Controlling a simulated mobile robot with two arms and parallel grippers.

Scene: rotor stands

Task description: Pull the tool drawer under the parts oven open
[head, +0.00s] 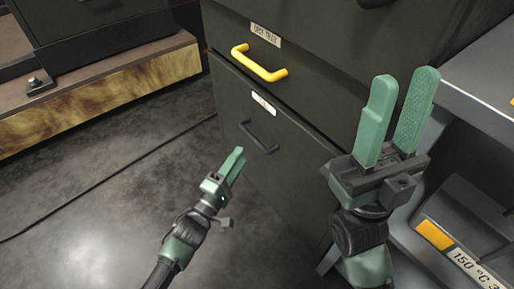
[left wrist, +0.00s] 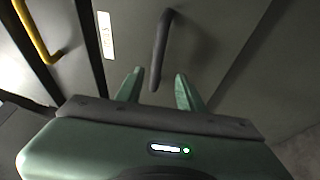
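A dark cabinet has an upper drawer (head: 300,95) with a yellow bar handle (head: 259,65) and a label too small to read surely. Below it is a lower drawer (head: 238,103) with a dark bar handle (head: 258,138) and a white label (head: 263,103). Both drawers look shut. My left gripper (head: 236,163) is open and empty in front of the lower drawer. In the left wrist view its fingers (left wrist: 158,88) point at the dark handle (left wrist: 162,45), whose near end shows between the fingertips. The yellow handle (left wrist: 35,40) is off to the left. My right gripper (head: 406,95) is open and empty, raised before the cabinet's right side.
A grey unit (head: 480,85) stands at the right, with a "150 °C" label (head: 476,268) low down. A low wood-fronted bench (head: 100,95) is at the left. A thin cable (head: 110,175) crosses the floor, which is otherwise clear before the drawers.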

